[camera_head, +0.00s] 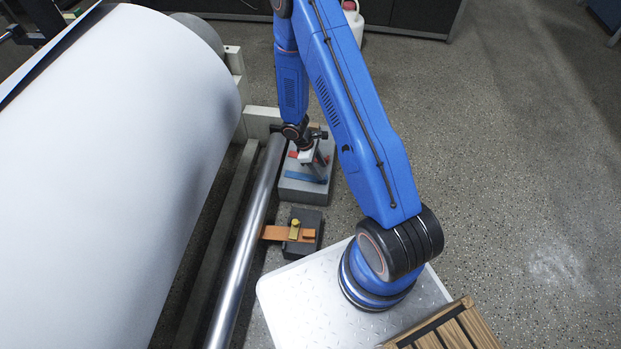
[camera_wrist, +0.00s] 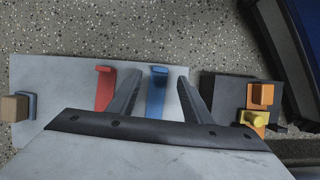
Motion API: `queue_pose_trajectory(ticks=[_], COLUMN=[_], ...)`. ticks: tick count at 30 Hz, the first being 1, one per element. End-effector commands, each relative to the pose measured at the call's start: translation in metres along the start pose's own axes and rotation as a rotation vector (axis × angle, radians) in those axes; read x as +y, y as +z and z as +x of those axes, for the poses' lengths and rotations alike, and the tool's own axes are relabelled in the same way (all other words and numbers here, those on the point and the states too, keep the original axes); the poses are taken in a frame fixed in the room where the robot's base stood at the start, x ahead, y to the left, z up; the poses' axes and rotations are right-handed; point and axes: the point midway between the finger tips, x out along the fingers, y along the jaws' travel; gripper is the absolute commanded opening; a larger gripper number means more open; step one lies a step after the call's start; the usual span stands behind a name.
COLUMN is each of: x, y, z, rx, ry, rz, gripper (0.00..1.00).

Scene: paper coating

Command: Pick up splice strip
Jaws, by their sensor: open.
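Several coloured strips with upright tabs lie on a grey block (camera_head: 291,190), which also shows in the wrist view (camera_wrist: 60,75). A blue strip (camera_head: 306,178) lies toward the block's near side, and a red strip (camera_head: 293,154) lies farther back. In the wrist view my gripper (camera_wrist: 160,77) is open and empty, with one finger on each side of the blue strip (camera_wrist: 156,98). The red strip (camera_wrist: 104,92) is just left of the left finger. A tan piece with a blue part (camera_wrist: 18,107) is at the far left. In the head view my gripper (camera_head: 317,163) is over the block.
A dark block (camera_head: 306,218) holds an orange strip (camera_head: 272,233) and a yellow knob (camera_head: 294,228). A metal roller (camera_head: 245,240) runs along the left of both blocks. A large white paper roll (camera_head: 110,150) fills the left. Speckled floor (camera_head: 500,170) is clear at right.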

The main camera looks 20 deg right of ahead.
Motion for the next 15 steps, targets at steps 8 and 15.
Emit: queue_pose_trajectory(ticks=[8,15], x=[-0.001,-0.001], y=[-0.002,-0.002], z=[0.029,0.05], rx=[-0.001,0.0], ry=[-0.002,-0.001], rz=[-0.002,-0.002], gripper=[0.45,0.45])
